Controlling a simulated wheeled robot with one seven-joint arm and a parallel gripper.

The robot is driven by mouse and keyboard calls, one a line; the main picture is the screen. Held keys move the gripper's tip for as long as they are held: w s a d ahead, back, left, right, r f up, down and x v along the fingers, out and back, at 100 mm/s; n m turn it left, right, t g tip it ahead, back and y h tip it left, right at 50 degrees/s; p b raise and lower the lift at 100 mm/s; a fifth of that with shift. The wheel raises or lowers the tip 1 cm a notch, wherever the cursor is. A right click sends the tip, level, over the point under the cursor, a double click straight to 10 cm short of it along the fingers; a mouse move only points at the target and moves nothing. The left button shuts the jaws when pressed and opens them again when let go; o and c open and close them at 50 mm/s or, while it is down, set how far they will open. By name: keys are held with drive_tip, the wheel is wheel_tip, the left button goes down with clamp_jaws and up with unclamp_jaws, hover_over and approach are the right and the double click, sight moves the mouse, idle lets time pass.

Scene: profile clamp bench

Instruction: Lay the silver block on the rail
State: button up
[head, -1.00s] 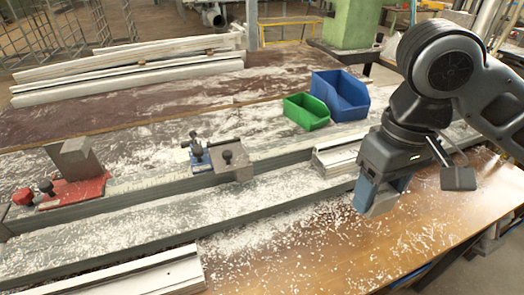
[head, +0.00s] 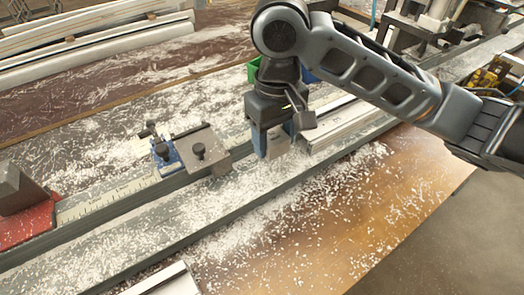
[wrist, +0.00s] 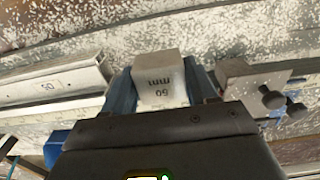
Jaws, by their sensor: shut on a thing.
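The silver block (head: 278,144) is gripped between the blue fingers of my gripper (head: 268,138). In the wrist view the block (wrist: 160,80) shows inverted "mm" lettering and sits between both fingers. The rail (head: 140,198) is a long grey bar with a measuring scale, running from lower left to upper right. In the head view the block appears over the rail line, between the clamp and the white profile. Whether it touches the rail cannot be told. The blue and grey clamp (head: 205,152) with black knobs stands left of the block.
The white profile (head: 335,118) lies just right of my gripper. A red base with a grey block (head: 18,190) stands at the far left. Another white profile (head: 172,282) lies at the front. White shavings cover the bench; the wooden front right (head: 370,215) is otherwise clear.

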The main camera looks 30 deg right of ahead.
sight(263, 166)
drive_tip(key=shift+w+a+f, duration=0.7)
drive_tip(key=shift+w+a, duration=0.05)
drive_tip(key=shift+w, duration=0.15)
drive_tip(key=shift+f+p, duration=0.35)
drive_tip(key=shift+f, duration=1.65)
drive_tip(key=shift+f, duration=0.2)
drive_tip(key=o, duration=1.1)
wheel_tip(263, 166, up, 12)
drive_tip(key=shift+r, duration=0.25)
